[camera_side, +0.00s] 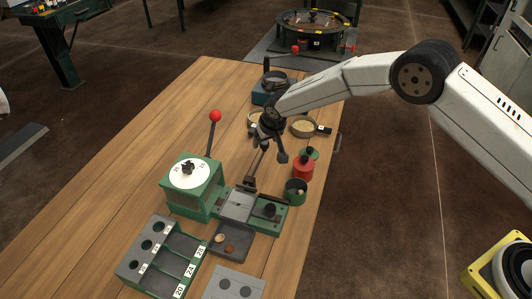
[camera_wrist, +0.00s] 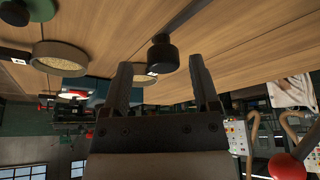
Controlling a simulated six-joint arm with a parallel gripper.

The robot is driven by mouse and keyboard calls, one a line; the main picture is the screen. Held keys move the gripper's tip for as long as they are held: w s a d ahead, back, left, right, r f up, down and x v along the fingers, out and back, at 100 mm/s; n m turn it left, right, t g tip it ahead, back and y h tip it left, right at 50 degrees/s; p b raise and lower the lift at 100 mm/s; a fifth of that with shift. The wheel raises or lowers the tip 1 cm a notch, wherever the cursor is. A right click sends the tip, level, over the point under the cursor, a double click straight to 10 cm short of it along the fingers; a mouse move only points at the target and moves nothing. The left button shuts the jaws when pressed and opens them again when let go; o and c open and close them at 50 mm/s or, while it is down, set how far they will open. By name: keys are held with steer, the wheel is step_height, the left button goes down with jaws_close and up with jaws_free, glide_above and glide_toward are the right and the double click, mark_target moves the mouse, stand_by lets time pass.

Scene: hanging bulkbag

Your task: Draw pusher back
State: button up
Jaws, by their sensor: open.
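The pusher is a dark rod (camera_side: 257,167) that rises at a slant from the grey slide of the green fixture (camera_side: 213,190) towards my gripper. In the wrist view its black cylindrical knob (camera_wrist: 163,52) sits in the gap between the fingertips, with a clear space on either side. My gripper (camera_side: 270,152) is above the table by the far end of the rod. In the wrist view my gripper (camera_wrist: 160,66) has its two dark fingers apart and holds nothing.
A lever with a red knob (camera_side: 215,116) stands on the fixture beside a white dial (camera_side: 189,170). A numbered rack (camera_side: 160,257) is in front.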

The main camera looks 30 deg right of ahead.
steer(key=shift+r, duration=0.15)
steer(key=v, duration=0.7)
steer(key=shift+r, duration=0.25)
steer(key=shift+s, duration=0.1)
steer(key=s+d+r+g, duration=0.1)
steer(key=s+d+r, duration=0.2)
steer(key=s+d, duration=0.35)
steer(key=s+d+r, duration=0.3)
steer(key=s+d, duration=0.2)
steer(key=s, duration=0.2)
steer(key=s+d, duration=0.3)
steer(key=s, duration=0.5)
steer(key=s+d+g, duration=0.1)
steer(key=s+d, duration=0.2)
steer(key=s, duration=0.6)
steer(key=shift+d+r, duration=0.1)
